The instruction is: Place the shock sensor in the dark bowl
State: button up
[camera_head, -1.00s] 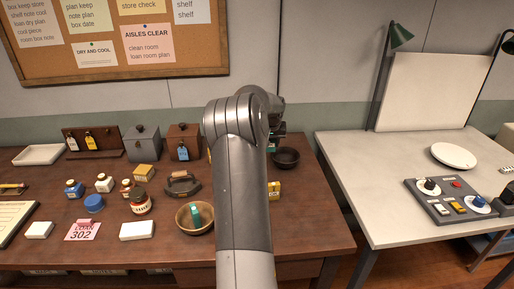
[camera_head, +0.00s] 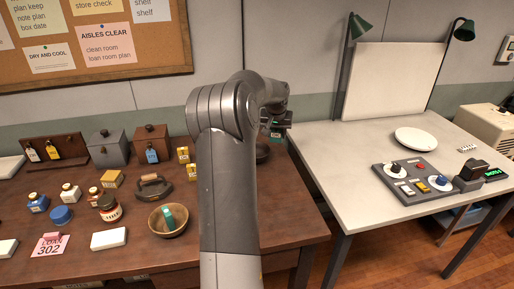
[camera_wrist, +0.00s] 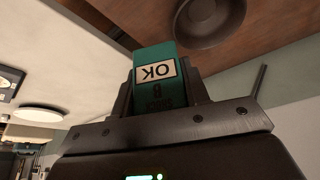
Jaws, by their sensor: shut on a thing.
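The shock sensor, a teal block with a white OK label, is between my fingers in the wrist view (camera_wrist: 157,75). My gripper (camera_wrist: 158,95) is shut on it. In the head view my gripper (camera_head: 276,131) is beyond my arm, with a bit of teal showing, near the right end of the wooden table. The dark bowl (camera_head: 264,153) stands on that table, partly hidden behind my arm. It also shows at the top of the wrist view (camera_wrist: 209,22), apart from the held sensor.
A wooden bowl (camera_head: 182,231) with a teal item inside stands at the front of the brown table (camera_head: 120,262). Bottles, boxes and a pink tag crowd its left. A white table (camera_head: 350,190) with a plate (camera_head: 416,139) and a control panel (camera_head: 405,196) is at right.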

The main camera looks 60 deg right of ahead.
jog(key=shift+w+a+f, duration=0.1)
jog(key=shift+w+f, duration=1.9)
jog(key=shift+f, duration=0.2)
jog(key=shift+w+a+f, duration=0.1)
jog(key=shift+w+f, duration=1.85)
jog(key=shift+f, duration=0.25)
jog(key=shift+f, duration=0.15)
jog(key=shift+f, duration=0.25)
jog(key=o, duration=1)
